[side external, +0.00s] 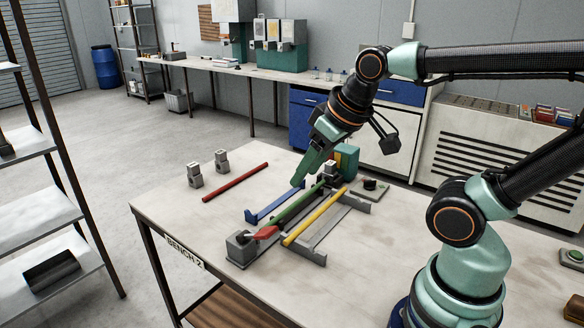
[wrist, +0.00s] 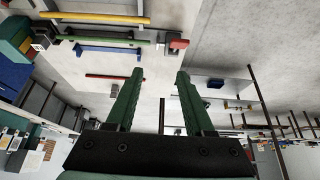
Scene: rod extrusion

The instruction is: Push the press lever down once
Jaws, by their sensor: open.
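A red, wedge-shaped piece (side external: 267,232), perhaps the press lever's handle, sits beside a grey block at the near end of a long green bar (side external: 298,205). The red piece also shows in the wrist view (wrist: 179,43), right of the green bar's end. I cannot tell for sure which part is the lever. My gripper (side external: 298,183) points down over the far part of the assembly, near the blue bar (side external: 275,207). In the wrist view its green fingers (wrist: 160,73) are spread apart with nothing between them. Whether the tips touch anything is unclear.
A yellow rod (side external: 315,216) lies right of the green bar. A red rod (side external: 235,182) and two small grey blocks (side external: 195,176) stand on the bench to the left. A green box (side external: 346,160) and a button-like fixture (side external: 370,187) are behind. The bench's front left is clear.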

